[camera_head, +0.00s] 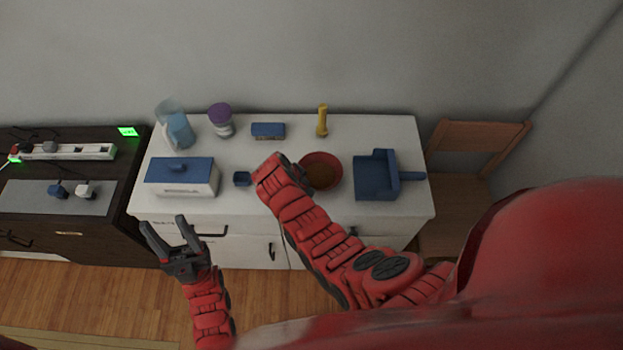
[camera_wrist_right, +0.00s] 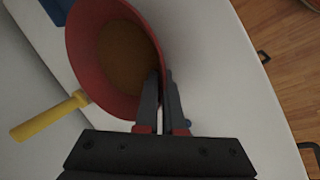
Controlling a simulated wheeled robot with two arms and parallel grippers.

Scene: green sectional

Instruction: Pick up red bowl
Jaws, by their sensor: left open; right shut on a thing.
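The red bowl (camera_head: 333,168), brown inside, is on or just above the white cabinet top, right of the middle; I cannot tell which. It also shows in the right wrist view (camera_wrist_right: 84,57). My right gripper (camera_wrist_right: 162,82) is shut on the bowl's rim, one finger inside and one outside. In the head view my right forearm hides that gripper and covers part of the bowl's left side. My left gripper (camera_head: 165,226) is open and empty, in front of the cabinet's left front edge.
On the cabinet top (camera_head: 280,210) are a blue dustpan-like item (camera_head: 375,178), a yellow item (camera_head: 322,121), a blue-lidded box (camera_head: 182,176), a small blue block (camera_head: 242,179), a blue-and-tan item (camera_head: 268,130), a purple-lidded jar (camera_head: 220,118) and a blue jug (camera_head: 178,130). A wooden chair (camera_head: 480,135) stands right.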

